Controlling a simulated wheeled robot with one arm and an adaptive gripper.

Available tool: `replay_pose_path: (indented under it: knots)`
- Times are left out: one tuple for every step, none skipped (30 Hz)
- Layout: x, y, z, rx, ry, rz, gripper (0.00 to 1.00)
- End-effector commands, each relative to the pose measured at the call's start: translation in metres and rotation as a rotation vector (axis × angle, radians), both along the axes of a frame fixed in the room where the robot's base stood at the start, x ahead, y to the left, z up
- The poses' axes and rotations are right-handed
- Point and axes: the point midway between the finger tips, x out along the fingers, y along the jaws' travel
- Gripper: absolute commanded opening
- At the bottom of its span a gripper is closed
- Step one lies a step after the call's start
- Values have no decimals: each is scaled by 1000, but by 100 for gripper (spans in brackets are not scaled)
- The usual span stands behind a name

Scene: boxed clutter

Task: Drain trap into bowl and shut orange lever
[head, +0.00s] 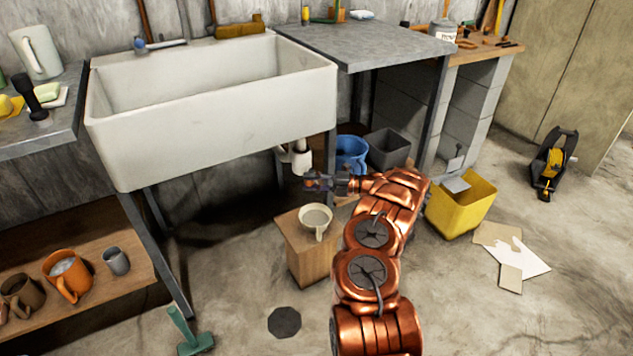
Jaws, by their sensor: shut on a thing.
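A white sink trap (299,158) hangs below the right part of the big sink. A pale bowl with a handle (316,217) stands on a wooden block, below the trap and a little to its right. My gripper (311,181) reaches in from the right, just under the trap and above the bowl. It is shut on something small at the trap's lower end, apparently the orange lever. The fingers hide the lever, so its position cannot be told. I cannot see any water stream at this size.
The wooden block (312,258) stands on the open floor. A sink leg (158,252) and a shelf with mugs (110,300) are at left.

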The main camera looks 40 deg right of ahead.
Motion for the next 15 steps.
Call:
replay_pose_path:
  knots:
    - [-1, -3, -4, -3, 1, 14, 0]
    - [-1, -4, -3, -4, 0, 25, 0]
    - [-2, -5, -3, -4, 0, 42, 0]
    - [-2, -5, -3, -5, -1, 54, 0]
    - [-2, -5, -3, -4, 0, 65, 0]
    - [-3, -6, -3, -4, -1, 77, 0]
    - [-2, -6, -1, -3, -2, 78, 0]
    - [-2, -6, 0, -1, -1, 77, 0]
    - [-2, -6, 1, -1, -1, 76, 0]
    - [-2, -6, 1, -1, -1, 75, 0]
    - [-2, -6, 1, -1, -1, 75, 0]
    - [-2, -6, 1, -1, -1, 75, 0]
    - [-2, -6, 1, -1, -1, 75, 0]
    - [-2, -6, 1, -1, -1, 75, 0]
    - [-2, -6, 1, -1, -1, 74, 0]
